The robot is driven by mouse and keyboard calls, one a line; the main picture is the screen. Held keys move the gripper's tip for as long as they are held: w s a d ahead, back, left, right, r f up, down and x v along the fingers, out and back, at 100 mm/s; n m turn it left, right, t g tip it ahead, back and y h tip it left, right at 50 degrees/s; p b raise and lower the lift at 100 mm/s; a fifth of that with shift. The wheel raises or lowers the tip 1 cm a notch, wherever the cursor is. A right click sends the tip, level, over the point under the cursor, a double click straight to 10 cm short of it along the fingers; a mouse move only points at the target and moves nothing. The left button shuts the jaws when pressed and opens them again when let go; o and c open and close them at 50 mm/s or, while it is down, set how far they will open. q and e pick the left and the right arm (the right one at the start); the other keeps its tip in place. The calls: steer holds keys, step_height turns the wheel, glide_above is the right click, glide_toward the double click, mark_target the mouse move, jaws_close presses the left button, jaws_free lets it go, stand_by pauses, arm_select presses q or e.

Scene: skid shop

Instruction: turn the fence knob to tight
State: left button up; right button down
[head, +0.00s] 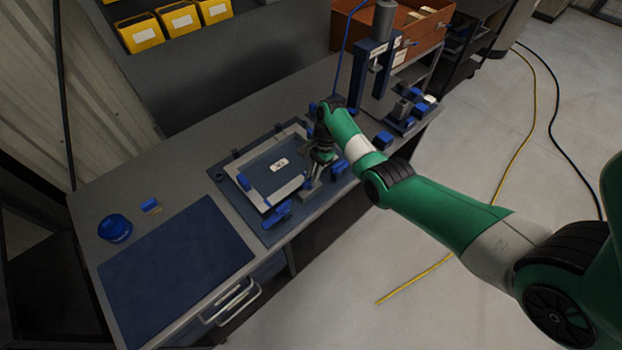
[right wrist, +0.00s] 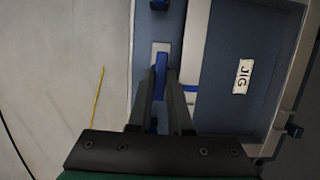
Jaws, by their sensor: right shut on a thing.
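The jig (head: 228,190), a dark blue-grey board with a pale frame and a small "JIG" label (right wrist: 243,76), lies on the bench. My right gripper (head: 314,178) is at its right side, reaching down. In the right wrist view the two dark fingers (right wrist: 161,88) are closed around a blue upright knob (right wrist: 161,62), which I take to be the fence knob. It stands on a pale plate (right wrist: 161,47) beside the pale fence strip (right wrist: 193,45). The fingers hide its lower part. My left gripper is in neither view.
A blue clamp-like part (head: 278,213) sits at the jig's front edge. A blue-grey press (head: 372,65) stands behind on the right, near small blue blocks (head: 383,140). A blue mat (head: 175,260) and a round blue container (head: 115,228) lie at left.

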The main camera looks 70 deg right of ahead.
steer(key=shift+r+m+p, duration=0.1)
steer(key=shift+m+p, duration=0.2)
steer(key=shift+p, duration=0.45)
steer(key=m+p, duration=0.2)
steer(key=p, duration=0.1)
steer(key=shift+m+t, duration=0.3)
steer(key=shift+t, duration=0.1)
steer(key=shift+a+m+h+p, duration=0.1)
steer(key=shift+m+h+p, duration=0.2)
steer(key=shift+m+p, duration=0.35)
steer(key=shift+s, duration=0.1)
